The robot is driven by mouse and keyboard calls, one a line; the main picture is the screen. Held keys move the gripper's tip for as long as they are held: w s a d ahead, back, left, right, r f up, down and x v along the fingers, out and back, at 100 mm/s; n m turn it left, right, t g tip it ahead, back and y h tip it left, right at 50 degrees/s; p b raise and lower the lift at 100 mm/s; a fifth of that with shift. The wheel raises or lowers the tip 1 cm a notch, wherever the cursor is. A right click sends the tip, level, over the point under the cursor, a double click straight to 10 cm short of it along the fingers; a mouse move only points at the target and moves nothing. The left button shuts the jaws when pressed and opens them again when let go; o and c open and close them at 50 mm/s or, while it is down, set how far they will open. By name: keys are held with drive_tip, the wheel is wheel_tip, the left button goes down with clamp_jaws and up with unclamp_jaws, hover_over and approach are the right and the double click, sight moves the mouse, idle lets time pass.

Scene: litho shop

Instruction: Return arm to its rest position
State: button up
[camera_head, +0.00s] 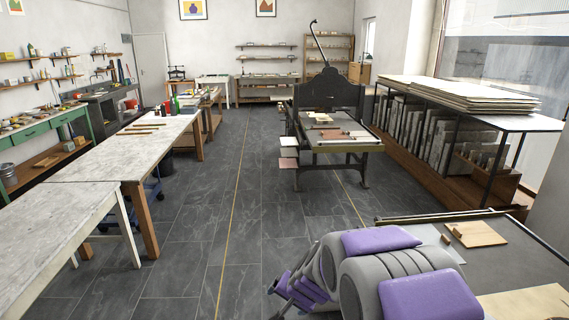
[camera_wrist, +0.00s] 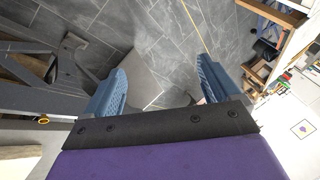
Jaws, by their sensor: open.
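My arm, grey with purple covers, shows in the lower right of the head view, in front of and beside a table. My gripper (camera_wrist: 160,88) shows in the wrist view with its two blue fingers spread apart. Nothing is between the fingers; the grey tiled floor shows through the gap. In the head view the gripper end (camera_head: 296,287) is partly visible at the left of the folded arm, above the floor; its fingers are hard to make out there.
A table (camera_head: 512,257) with boards lies close at the right. Long worktables (camera_head: 85,197) run along the left. A dark press (camera_head: 327,105) stands ahead, and a rack (camera_head: 540,123) of slabs stands at the right. The tiled floor (camera_head: 215,215) between them is clear.

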drive_tip(key=s+d+r+n+g+h, duration=0.1)
drive_tip(key=s+d, duration=0.3)
drive_tip(key=s, duration=0.8)
drive_tip(key=s+d+r+n+g+h, duration=0.1)
drive_tip(key=s+d+r+n+g, duration=0.1)
drive_tip(key=s, duration=1.1)
drive_tip(key=s+d+r+n+g+h, duration=0.1)
drive_tip(key=s+d+r+g, duration=0.3)
drive_tip(key=s, duration=0.9)
drive_tip(key=d+r+n, duration=0.1)
drive_tip(key=d, duration=0.2)
drive_tip(key=shift+r, duration=0.25)
